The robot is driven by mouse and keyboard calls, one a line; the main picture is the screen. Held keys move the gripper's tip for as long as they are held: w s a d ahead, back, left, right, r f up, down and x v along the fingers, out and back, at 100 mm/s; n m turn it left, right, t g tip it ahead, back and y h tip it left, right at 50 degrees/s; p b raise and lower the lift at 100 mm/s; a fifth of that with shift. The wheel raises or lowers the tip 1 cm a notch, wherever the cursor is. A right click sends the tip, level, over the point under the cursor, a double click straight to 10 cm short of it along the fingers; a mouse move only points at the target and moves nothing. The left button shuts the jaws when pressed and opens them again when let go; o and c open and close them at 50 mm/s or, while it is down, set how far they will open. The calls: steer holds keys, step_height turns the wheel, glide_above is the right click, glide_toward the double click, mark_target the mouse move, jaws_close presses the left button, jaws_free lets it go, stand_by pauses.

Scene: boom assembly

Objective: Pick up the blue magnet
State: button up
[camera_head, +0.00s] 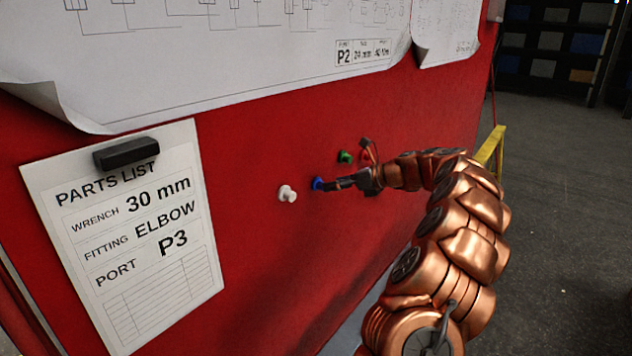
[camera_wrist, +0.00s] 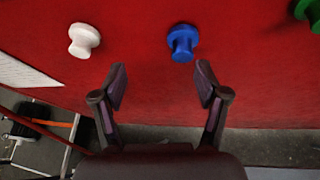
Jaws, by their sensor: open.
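The blue magnet (camera_head: 317,184) is a small knob stuck on the red panel. In the head view my gripper (camera_head: 335,184) reaches in from the right, with its fingertips close to the magnet or overlapping it. In the wrist view the blue magnet (camera_wrist: 182,42) is beyond the fingertips and nearer the right finger. My gripper (camera_wrist: 160,78) is open with nothing between its fingers. I cannot tell the exact gap to the magnet.
A white magnet (camera_head: 287,194) is left of the blue one, and a green magnet (camera_head: 345,157) is to its right. A red piece (camera_head: 367,155) is partly hidden by my arm. A parts list (camera_head: 130,240) hangs under a black clip (camera_head: 126,152). Large drawings (camera_head: 200,60) hang above.

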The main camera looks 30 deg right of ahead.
mark_target(314, 168)
steer(key=shift+m+t, duration=0.3)
steer(key=shift+m, duration=0.5)
steer(key=w+f+p, duration=0.1)
steer(key=w, duration=0.1)
steer(key=w+f+p, duration=0.1)
steer(key=w, duration=0.1)
steer(key=w+f, duration=0.1)
steer(key=shift+w+a+p, duration=0.15)
steer(key=shift+w+p, duration=0.25)
steer(key=shift+w+a+f, duration=0.1)
steer(key=shift+w+f, duration=0.15)
steer(key=c, duration=1.2)
steer(key=shift+s+r+b, duration=0.1)
steer(key=shift+r+b, duration=0.05)
steer(key=shift+b, duration=0.15)
step_height(314, 168, up, 6)
steer(key=shift+s+r+b, duration=0.1)
steer(key=shift+b, duration=0.75)
steer(key=shift+s+d+r, duration=0.25)
steer(key=shift+s, duration=0.05)
steer(key=s+d+b, duration=0.1)
steer(key=s+d, duration=0.1)
steer(key=s, duration=0.4)
steer(key=s+d+b, duration=0.2)
steer(key=s, duration=0.4)
steer(key=s+d+b, duration=0.1)
steer(key=s+d, duration=0.1)
steer(key=s, duration=0.4)
steer(key=shift+d, duration=0.15)
